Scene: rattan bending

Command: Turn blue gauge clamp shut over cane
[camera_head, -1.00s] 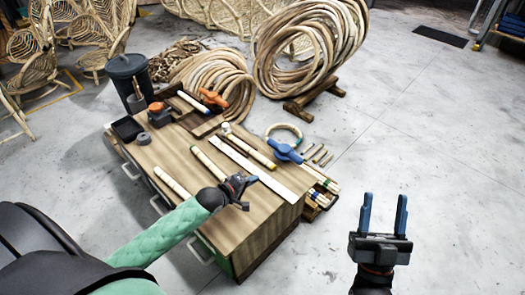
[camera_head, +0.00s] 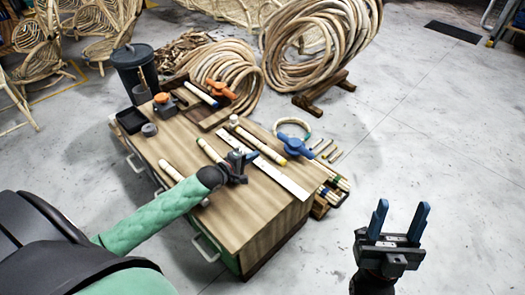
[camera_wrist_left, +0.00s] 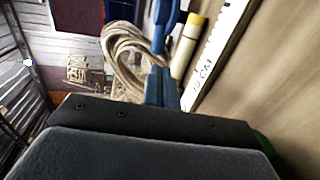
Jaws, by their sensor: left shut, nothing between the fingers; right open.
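The blue gauge clamp (camera_head: 295,146) sits at the right edge of the wooden bench in the head view. A pale curved piece of cane (camera_head: 293,121) arcs behind it and appears to meet it; whether the clamp is over the cane is too small to tell. My left gripper (camera_head: 247,158) is shut and empty, above the bench near the ruler, left of and apart from the clamp. Its blue fingers (camera_wrist_left: 160,86) show together in the left wrist view. My right gripper (camera_head: 398,220) is open and empty over the floor, right of the bench.
A white ruler (camera_head: 277,173) and several cane sticks lie on the bench (camera_head: 240,215). An orange clamp (camera_head: 221,89), a black tray (camera_head: 130,121) and an orange-topped pot (camera_head: 164,105) are further back. Large cane coils (camera_head: 318,45) stand behind.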

